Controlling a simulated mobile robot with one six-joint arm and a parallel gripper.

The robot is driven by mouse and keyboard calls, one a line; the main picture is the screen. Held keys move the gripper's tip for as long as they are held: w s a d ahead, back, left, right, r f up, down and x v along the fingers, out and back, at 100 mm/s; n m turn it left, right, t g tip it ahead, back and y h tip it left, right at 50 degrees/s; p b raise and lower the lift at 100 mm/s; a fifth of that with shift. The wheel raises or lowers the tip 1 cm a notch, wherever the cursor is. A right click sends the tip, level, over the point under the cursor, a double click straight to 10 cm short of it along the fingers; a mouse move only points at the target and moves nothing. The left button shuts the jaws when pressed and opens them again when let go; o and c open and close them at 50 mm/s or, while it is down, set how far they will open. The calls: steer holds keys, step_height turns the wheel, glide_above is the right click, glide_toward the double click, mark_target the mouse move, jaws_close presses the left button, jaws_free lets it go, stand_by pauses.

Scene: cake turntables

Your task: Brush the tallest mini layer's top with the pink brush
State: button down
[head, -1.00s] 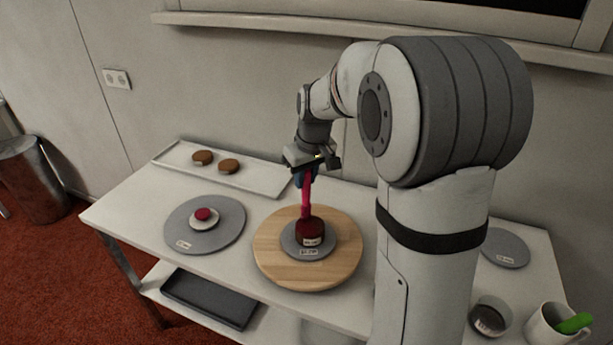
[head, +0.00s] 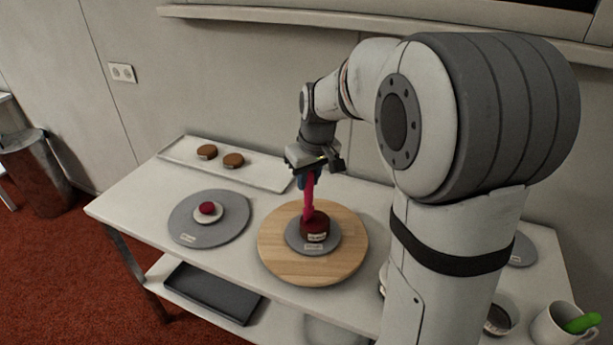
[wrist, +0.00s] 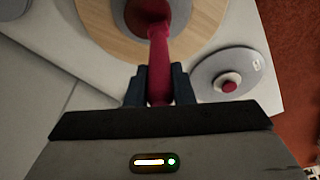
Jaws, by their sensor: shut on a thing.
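My gripper (head: 309,178) is shut on the pink brush (head: 309,200), which hangs down nearly upright. In the wrist view the brush (wrist: 159,62) sits between the two dark fingers (wrist: 158,88). Whether the bristles press on the top is hard to tell. That layer stands on a grey disc (head: 328,240) on a round wooden turntable (head: 285,265). Two brown mini layers (head: 207,152) (head: 233,160) lie on the white tray (head: 262,180) at the back.
A grey turntable (head: 185,226) at left bears a white disc with a small red piece (head: 207,208). At right are a dark-filled glass (head: 499,318) and a white mug (head: 547,328) with a green item (head: 582,323). A dark tray (head: 212,292) lies on the lower shelf.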

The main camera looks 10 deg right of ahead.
steer(key=shift+w+d, duration=0.8)
steer(key=shift+w, duration=0.35)
stand_by(1.8)
steer(key=shift+r, duration=0.2)
steer(key=w+p+v, duration=0.1)
steer(key=p+v, duration=0.4)
steer(key=v, duration=0.1)
steer(key=shift+a+r, duration=0.15)
steer(key=shift+r, duration=0.3)
steer(key=shift+f, duration=0.15)
stand_by(0.3)
